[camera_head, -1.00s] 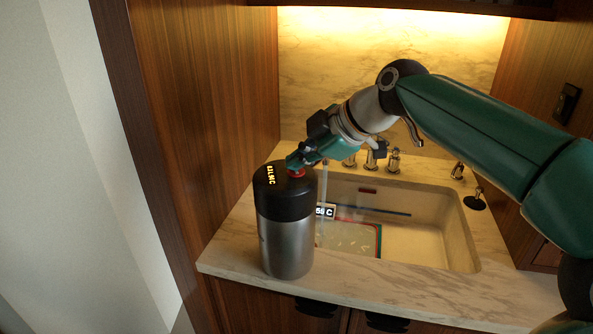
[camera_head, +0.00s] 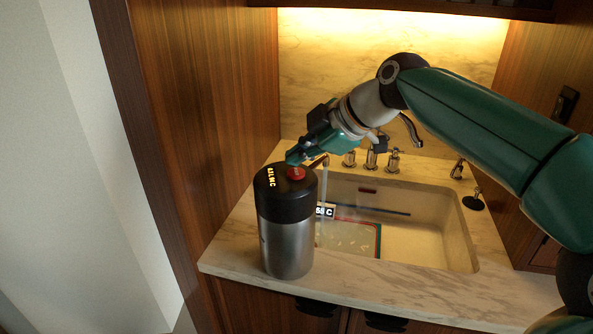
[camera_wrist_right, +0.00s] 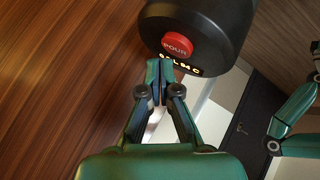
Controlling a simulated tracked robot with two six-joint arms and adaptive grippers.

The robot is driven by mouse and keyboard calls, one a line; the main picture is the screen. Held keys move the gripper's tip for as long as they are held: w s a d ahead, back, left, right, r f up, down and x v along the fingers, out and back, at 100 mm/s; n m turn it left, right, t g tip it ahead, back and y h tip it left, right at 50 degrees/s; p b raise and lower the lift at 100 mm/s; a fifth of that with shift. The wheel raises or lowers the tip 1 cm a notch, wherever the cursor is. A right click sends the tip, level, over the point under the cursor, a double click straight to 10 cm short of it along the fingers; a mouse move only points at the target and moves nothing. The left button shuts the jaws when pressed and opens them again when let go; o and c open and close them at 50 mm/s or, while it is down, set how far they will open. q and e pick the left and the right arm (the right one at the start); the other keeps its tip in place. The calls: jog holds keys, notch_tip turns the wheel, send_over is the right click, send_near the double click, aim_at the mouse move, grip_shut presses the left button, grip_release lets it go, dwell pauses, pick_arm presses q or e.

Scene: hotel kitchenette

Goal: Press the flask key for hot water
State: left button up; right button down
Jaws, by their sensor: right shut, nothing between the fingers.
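The flask (camera_head: 287,240) stands upright at the left end of the counter, with a steel body and a black lid. Its red round key (camera_head: 296,173) is on top of the lid. In the right wrist view the key (camera_wrist_right: 177,45) reads "POUR", with a lit readout beside it that is hard to read. My right gripper (camera_head: 292,160) is shut and empty, its tips close to the key. In the right wrist view the shut fingertips (camera_wrist_right: 159,66) are just beside the key, and I cannot tell whether they touch the lid. My left gripper is not in view.
A sink (camera_head: 425,235) is set in the marble counter (camera_head: 235,243) right of the flask. Taps (camera_head: 371,160) stand behind. A wood wall (camera_head: 215,110) is close on the left.

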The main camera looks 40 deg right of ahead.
aim_at(299, 173)
jog(key=shift+r+p, duration=2.05)
jog(key=shift+r, duration=0.5)
jog(key=shift+f, duration=0.1)
